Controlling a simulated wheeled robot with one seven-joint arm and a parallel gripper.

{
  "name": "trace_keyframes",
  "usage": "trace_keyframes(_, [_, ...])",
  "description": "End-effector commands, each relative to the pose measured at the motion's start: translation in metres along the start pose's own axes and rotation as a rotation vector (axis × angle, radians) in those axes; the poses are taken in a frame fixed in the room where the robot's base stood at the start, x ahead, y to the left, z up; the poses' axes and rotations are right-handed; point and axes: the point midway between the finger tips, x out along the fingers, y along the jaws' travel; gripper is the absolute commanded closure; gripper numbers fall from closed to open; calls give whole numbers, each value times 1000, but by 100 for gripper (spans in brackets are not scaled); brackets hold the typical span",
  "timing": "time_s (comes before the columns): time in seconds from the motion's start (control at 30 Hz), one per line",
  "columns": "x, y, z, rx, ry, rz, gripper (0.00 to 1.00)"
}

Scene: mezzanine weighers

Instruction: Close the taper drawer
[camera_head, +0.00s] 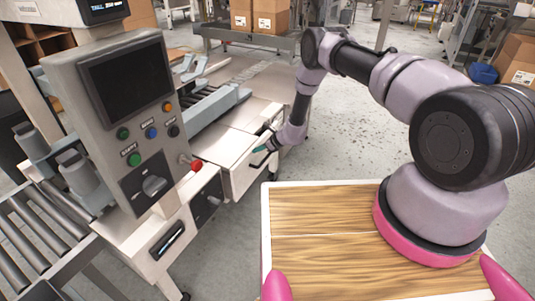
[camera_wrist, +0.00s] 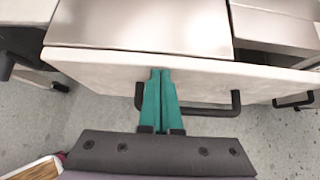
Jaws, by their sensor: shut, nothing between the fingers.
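In the head view a pale drawer (camera_head: 245,172) stands out from the front of the weigher bench, beyond the control panel. I read no label on it. In the wrist view its pale front (camera_wrist: 95,68) runs across the picture, with a black bar handle (camera_wrist: 215,110) on it. My gripper (camera_wrist: 160,72) has teal fingers pressed together with nothing between them. The fingertips are at the drawer front, beside the left part of the handle; I cannot tell whether they touch. In the head view my gripper (camera_head: 262,148) is small and partly hidden by the wrist.
A control panel (camera_head: 125,85) with buttons stands at the left. A nearer drawer front (camera_head: 207,198) has a dark handle. Roller conveyors (camera_head: 40,235) lie at the left. Grey floor (camera_head: 350,135) is open right of the bench. Another black handle (camera_wrist: 293,101) shows at right in the wrist view.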

Motion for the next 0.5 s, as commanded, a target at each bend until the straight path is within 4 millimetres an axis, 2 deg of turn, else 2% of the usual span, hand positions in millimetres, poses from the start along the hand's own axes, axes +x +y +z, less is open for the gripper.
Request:
trace_keyframes(0.2, [20,0,18,-2,-1,0,100])
trace_keyframes(0.5, [32,0,29,-1,-1,0,100])
